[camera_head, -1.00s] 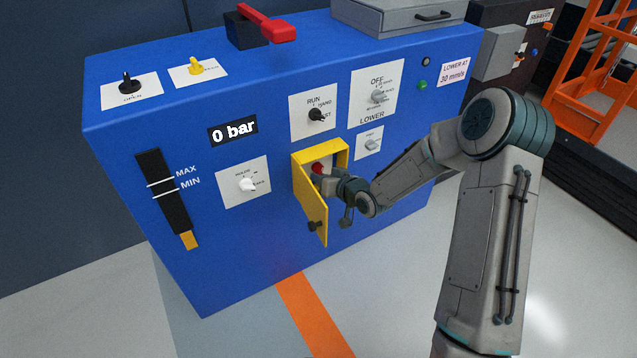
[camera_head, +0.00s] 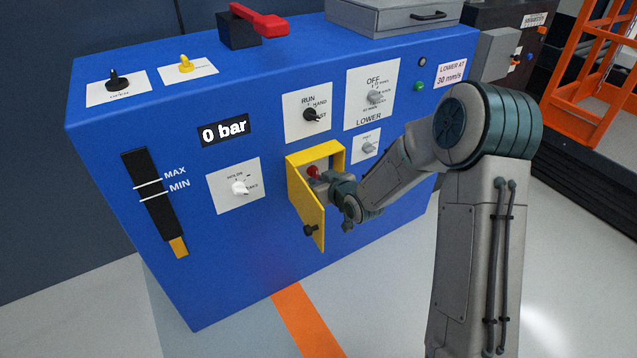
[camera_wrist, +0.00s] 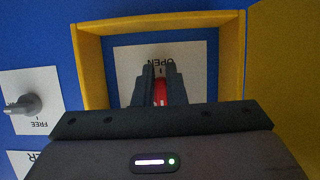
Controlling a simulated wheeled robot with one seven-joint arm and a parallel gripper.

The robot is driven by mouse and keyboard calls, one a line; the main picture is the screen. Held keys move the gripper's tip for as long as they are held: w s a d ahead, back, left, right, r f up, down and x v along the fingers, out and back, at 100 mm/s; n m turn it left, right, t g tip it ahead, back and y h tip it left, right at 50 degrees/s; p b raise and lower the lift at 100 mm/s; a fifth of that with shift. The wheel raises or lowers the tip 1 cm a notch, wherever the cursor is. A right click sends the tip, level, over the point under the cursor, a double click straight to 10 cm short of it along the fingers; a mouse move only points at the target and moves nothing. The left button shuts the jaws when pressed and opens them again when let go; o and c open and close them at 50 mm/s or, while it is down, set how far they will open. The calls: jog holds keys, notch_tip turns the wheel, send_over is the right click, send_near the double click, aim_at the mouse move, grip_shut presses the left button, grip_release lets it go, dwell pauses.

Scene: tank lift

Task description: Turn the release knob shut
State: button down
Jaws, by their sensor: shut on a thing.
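The red release knob (camera_head: 313,172) sits inside the small yellow box on the front of the blue cabinet. The box's yellow door (camera_head: 306,213) hangs open to the left. My gripper (camera_head: 320,180) reaches into the box from the right. In the wrist view, my gripper (camera_wrist: 160,90) is shut on the red knob (camera_wrist: 160,92), which shows as a narrow strip between the two dark fingers. A white plate (camera_wrist: 195,70) marked OPEN lies behind the knob. Most of the knob and its pointer are hidden by the fingers.
The yellow box frame (camera_wrist: 90,70) surrounds my fingers closely. A grey knob (camera_wrist: 28,103) on a plate marked FREE is beside the box. The display (camera_head: 224,131) reads 0 bar.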

jog(key=shift+w+r, duration=0.3)
jog(key=shift+r, duration=0.2)
jog(key=c, duration=1.5)
grip_release()
jog(key=shift+s+f, duration=0.1)
jog(key=shift+f, duration=0.1)
jog(key=shift+s, duration=0.15)
jog(key=shift+p+v, duration=2.2)
jog(key=shift+v, duration=4.65)
